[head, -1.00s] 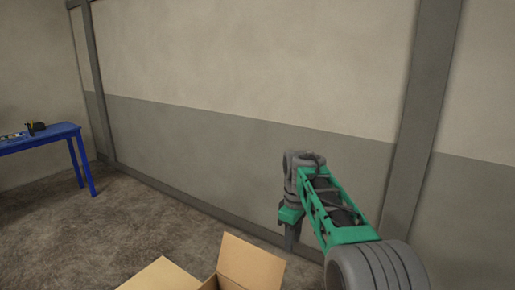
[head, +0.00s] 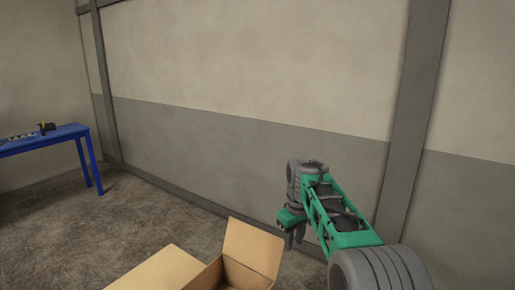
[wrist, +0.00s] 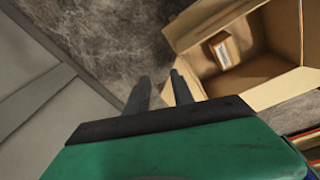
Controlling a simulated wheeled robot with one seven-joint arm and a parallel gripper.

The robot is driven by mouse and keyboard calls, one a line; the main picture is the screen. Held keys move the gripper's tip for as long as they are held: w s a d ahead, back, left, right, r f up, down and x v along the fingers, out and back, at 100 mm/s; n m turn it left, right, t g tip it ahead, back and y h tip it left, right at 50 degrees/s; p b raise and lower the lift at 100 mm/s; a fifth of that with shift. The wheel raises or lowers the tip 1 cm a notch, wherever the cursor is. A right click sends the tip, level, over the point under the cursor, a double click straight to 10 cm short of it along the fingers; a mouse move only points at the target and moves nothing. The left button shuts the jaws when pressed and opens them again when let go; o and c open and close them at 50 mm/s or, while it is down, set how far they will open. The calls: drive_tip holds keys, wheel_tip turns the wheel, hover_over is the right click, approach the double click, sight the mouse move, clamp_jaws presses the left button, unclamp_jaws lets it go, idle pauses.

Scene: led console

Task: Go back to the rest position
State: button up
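My gripper (head: 296,238) hangs downward at the end of my green and grey arm in the head view, beside the open cardboard box and to its right. In the wrist view its two dark fingers (wrist: 161,90) stand apart with nothing between them, so it is open and empty. No object is held.
An open cardboard box (head: 252,250) stands at the bottom of the head view. In the wrist view a small brown block with a pale label (wrist: 224,50) lies inside it. A blue table (head: 62,138) with small items stands far left. A wall runs behind; the floor between is clear.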

drive_tip(key=s+f+m+g, duration=0.1)
drive_tip(key=s+f+m, duration=0.25)
drive_tip(key=f, duration=0.55)
drive_tip(key=s+d+f+m, duration=0.1)
drive_tip(key=s+f+m, duration=0.15)
drive_tip(key=s, duration=0.85)
drive_tip(key=s+d+r, duration=0.2)
drive_tip(key=s, duration=1.1)
wheel_tip(320, 180, up, 8)
drive_tip(key=d+t+b, duration=0.1)
drive_tip(key=t, duration=0.3)
drive_tip(key=shift+s+d+m, duration=0.25)
drive_tip(key=shift+s+m, duration=0.05)
drive_tip(key=shift+s, duration=0.1)
